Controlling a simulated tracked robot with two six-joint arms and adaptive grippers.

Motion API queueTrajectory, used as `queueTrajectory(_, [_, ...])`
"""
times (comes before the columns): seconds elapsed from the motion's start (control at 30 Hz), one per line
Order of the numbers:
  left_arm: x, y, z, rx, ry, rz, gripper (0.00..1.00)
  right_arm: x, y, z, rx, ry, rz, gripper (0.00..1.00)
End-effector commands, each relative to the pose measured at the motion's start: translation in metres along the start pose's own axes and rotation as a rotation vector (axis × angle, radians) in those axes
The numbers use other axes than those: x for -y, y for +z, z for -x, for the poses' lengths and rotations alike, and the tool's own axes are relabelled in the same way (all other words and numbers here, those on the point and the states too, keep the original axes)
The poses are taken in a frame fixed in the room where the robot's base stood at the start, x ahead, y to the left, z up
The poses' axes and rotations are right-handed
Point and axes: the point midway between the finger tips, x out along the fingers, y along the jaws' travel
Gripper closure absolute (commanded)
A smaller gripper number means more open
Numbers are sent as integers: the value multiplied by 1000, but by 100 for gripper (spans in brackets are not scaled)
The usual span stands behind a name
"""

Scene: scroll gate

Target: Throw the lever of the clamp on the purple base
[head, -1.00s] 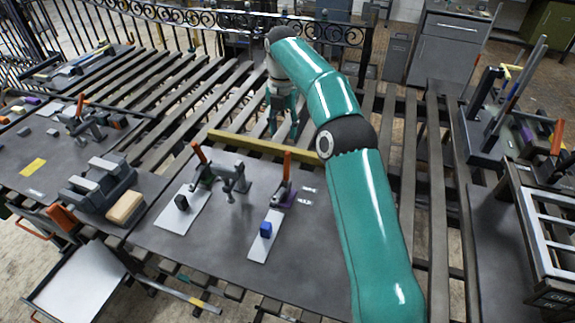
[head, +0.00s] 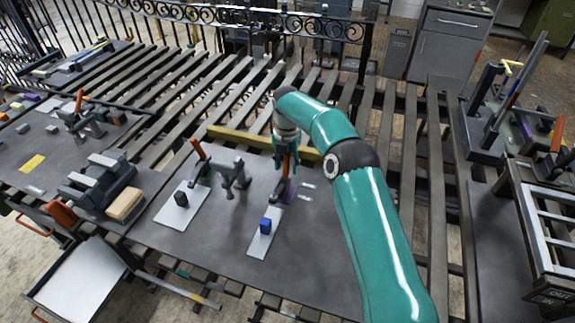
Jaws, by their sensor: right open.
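The clamp on the purple base (head: 289,190) stands at the right side of the middle dark plate. Its orange lever (head: 286,166) points up. My right gripper (head: 287,154) is open at the top of this lever, with its fingers pointing down; I cannot tell whether they touch it. The gripper hides the lever's upper end. A blue block (head: 265,226) sits on a pale strip (head: 259,243) in front of this clamp. My left gripper is not in view.
A second clamp with an orange lever (head: 198,149) stands to the left, beside a grey clamp frame (head: 238,175). A black block (head: 181,198) is on another pale strip. A yellow bar (head: 240,140) runs behind the plate. The plate's front right is clear.

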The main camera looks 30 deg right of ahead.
Motion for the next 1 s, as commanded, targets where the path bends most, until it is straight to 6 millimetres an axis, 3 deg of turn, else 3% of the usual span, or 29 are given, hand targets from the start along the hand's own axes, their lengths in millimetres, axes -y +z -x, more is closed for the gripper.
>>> queueTrajectory(0.2, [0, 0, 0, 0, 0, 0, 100, -1, 0, 0, 1, 0, 2, 58])
queueTrajectory(0.47, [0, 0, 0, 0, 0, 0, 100, -1, 0, 0, 0, 0, 2, 100])
queueTrajectory(0.7, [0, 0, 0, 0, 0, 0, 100, -2, 0, 0, 0, 0, 2, 100])
queueTrajectory(0.73, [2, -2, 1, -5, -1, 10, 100, -12, -16, 3, -1, -1, 9, 100])
queueTrajectory(1.0, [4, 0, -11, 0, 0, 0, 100, -3, -4, -2, 21, 2, 4, 100])
